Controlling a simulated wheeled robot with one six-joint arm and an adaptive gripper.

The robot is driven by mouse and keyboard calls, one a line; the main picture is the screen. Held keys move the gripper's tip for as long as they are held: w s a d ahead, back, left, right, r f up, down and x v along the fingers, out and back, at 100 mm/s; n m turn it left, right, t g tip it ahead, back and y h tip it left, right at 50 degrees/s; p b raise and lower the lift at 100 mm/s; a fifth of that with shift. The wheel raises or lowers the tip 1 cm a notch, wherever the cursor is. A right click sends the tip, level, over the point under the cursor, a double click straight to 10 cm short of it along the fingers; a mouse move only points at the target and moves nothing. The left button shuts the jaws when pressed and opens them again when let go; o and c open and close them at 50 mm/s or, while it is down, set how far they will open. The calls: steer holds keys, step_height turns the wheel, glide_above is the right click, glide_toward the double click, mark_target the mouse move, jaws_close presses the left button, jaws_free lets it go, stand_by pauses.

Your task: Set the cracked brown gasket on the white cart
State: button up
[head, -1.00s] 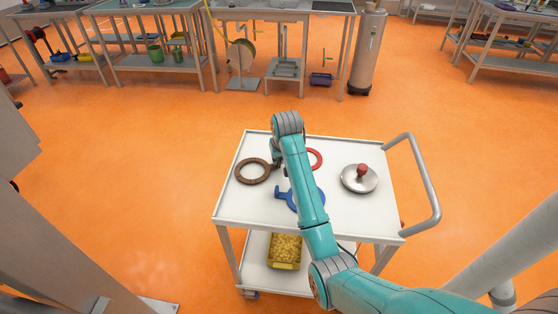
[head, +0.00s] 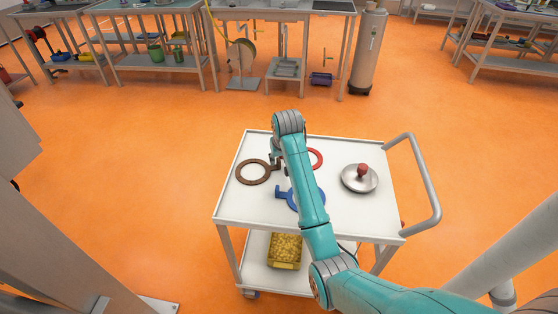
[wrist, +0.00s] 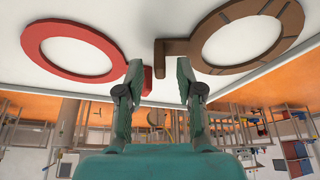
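The brown gasket (head: 240,178) is a flat ring with a short hooked tab, lying on the left part of the white cart's top (head: 235,207). In the wrist view the brown gasket (wrist: 290,27) is at upper right, its tab reaching toward the space between my fingertips. My gripper (wrist: 159,68) is open and empty, with the tab just beyond its tips and apart from the fingers. In the head view my gripper (head: 275,158) is partly hidden by my arm, just beside the tab.
A red ring (head: 318,159), partly behind my arm, and a blue ring (head: 283,193) also lie on the cart. A round metal lid with a red knob (head: 361,178) sits at right. A yellow bin (head: 284,251) is on the lower shelf. Orange floor surrounds the cart.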

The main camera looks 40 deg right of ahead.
steer(key=v, duration=1)
steer(key=shift+s+r, duration=0.2)
steer(key=shift+r, duration=0.1)
steer(key=shift+a, duration=0.1)
